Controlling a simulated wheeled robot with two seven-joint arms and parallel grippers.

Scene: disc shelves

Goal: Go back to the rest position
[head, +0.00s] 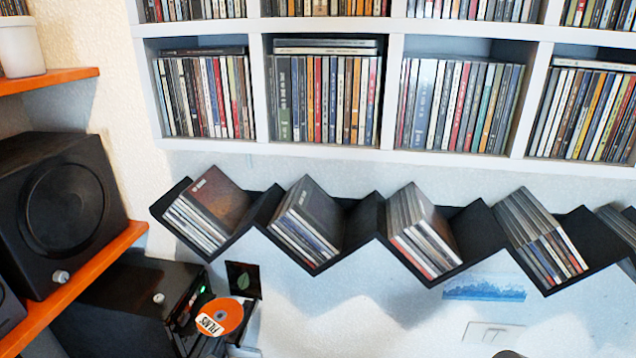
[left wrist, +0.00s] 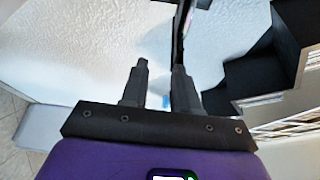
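My left gripper (left wrist: 160,75) shows in the left wrist view. Its two dark fingers stand apart with a gap between them, and I see nothing held in the gap. Behind the right finger runs a thin dark upright edge that I cannot identify. Neither gripper can be made out in the head view. A small dark rounded shape at its bottom edge, right of centre, is too cut off to identify.
A black zigzag shelf (head: 360,222) holding disc cases crosses the wall below a white shelf unit (head: 330,158). At left are a black speaker (head: 65,205), orange shelves (head: 85,285) and a black player (head: 115,320) with an orange disc (head: 220,318).

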